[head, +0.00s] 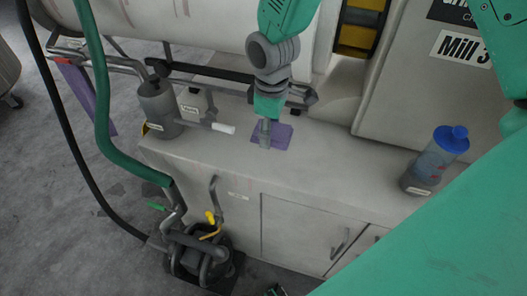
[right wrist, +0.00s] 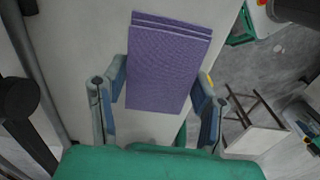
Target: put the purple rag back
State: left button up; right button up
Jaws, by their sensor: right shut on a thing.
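The purple rag (head: 283,136) is a flat folded cloth at the middle of the pale bench top. My right gripper (head: 265,138) points down at it and is shut on it. In the right wrist view the rag (right wrist: 168,62) lies between the two fingers (right wrist: 164,92), with its layered fold edges at the far end. I cannot tell whether the rag touches the bench or is just above it. Another purple strip (head: 88,98) hangs at the far left below a pipe rail. My left gripper is not in view.
A grey lidded can (head: 160,108) and a small labelled container (head: 193,104) stand left of the rag. A blue-capped bottle (head: 436,160) stands at the right. The bench top (head: 335,172) between is clear. A pump with hoses (head: 195,252) stands in front.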

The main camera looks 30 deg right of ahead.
aim_at(271, 153)
jog(key=f, duration=0.3)
jog(key=shift+d, duration=0.3)
notch_tip(271, 153, down, 3)
jog(key=shift+f, duration=0.1)
jog(key=shift+a, duration=0.1)
jog(key=shift+f, duration=0.1)
jog(key=o, duration=1.1)
notch_tip(271, 153, up, 12)
jog(key=shift+r+p, duration=0.15)
jog(key=shift+p, duration=0.25)
